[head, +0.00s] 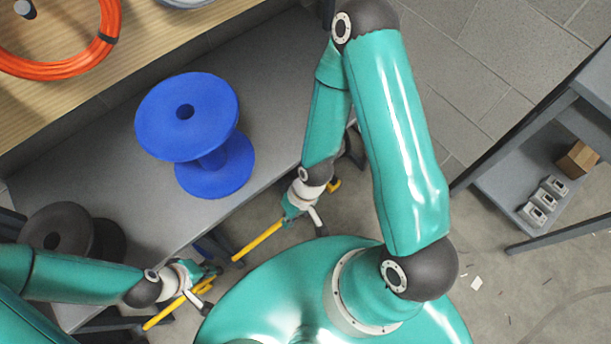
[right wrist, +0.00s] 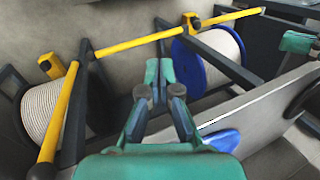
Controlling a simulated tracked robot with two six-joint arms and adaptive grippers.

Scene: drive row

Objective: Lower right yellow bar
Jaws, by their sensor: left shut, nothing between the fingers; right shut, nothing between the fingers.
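In the head view a yellow bar (head: 258,240) runs diagonally past my right gripper (head: 303,212), which hides part of it. It shows again beyond the gripper. A second yellow bar (head: 165,315) lies further left, partly behind my left gripper (head: 195,284). In the right wrist view one long yellow bar (right wrist: 140,41) runs up to the right, beyond the fingertips of my right gripper (right wrist: 160,70). Another yellow bar (right wrist: 58,118) slants down at left. Both grippers are shut and empty. The right fingertips look apart from the bars; contact at the left gripper cannot be told.
A blue spool (head: 187,110) and a dark spool (head: 65,235) stand on the grey shelf (head: 270,90). White-wound spools (right wrist: 215,62) sit behind the bars. Dark slanted posts (right wrist: 75,115) flank my right fingers. A grey rack (head: 510,190) stands at right.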

